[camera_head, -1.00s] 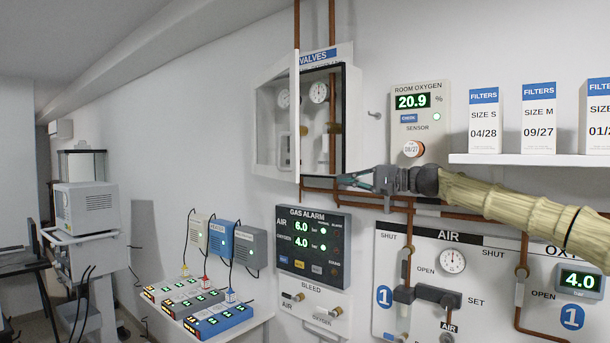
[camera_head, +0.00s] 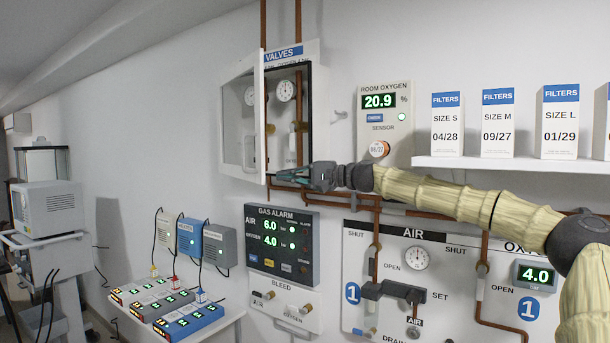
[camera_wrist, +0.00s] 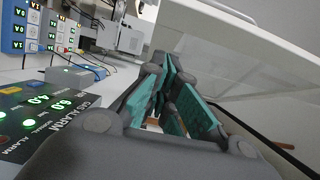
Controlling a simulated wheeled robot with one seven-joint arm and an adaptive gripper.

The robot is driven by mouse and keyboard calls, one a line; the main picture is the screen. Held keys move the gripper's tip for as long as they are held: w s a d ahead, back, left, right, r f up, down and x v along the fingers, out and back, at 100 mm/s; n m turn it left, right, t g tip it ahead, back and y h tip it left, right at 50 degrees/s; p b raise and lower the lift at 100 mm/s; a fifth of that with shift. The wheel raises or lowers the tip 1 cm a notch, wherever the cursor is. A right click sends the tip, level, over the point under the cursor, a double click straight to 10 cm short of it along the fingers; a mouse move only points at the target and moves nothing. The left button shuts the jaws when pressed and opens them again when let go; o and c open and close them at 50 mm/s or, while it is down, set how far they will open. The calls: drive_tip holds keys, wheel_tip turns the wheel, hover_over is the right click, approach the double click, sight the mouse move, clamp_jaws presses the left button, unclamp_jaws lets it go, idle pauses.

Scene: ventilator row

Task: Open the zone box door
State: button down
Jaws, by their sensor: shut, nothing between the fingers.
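The zone box (camera_head: 313,120) is the white wall box labelled VALVES, with gauges and pipes inside. Its white-framed clear door (camera_head: 259,120) stands swung outward on the left, leaving the right part of the box front uncovered. My gripper (camera_head: 279,178) is shut and empty just below the box opening, with its tips by the lower corner of the door's free edge. In the wrist view, the teal fingers (camera_wrist: 170,88) are close together, and the pale, see-through door (camera_wrist: 235,65) is beside and above them. I cannot tell whether they touch it.
A gas alarm panel (camera_head: 283,245) is on the wall below the box. A room oxygen sensor (camera_head: 384,115) and a shelf (camera_head: 500,164) with filter boxes are to the right. Copper pipes (camera_head: 390,208) run close below my arm. Open air lies left of the door.

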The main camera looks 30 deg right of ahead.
drive_tip(key=a, duration=0.1)
drive_tip(key=w+a+p, duration=0.1)
drive_tip(key=a+p, duration=0.1)
drive_tip(key=a, duration=0.1)
drive_tip(key=shift+w+a+f, duration=0.1)
drive_tip(key=shift+w, duration=0.25)
drive_tip(key=shift+a, duration=0.15)
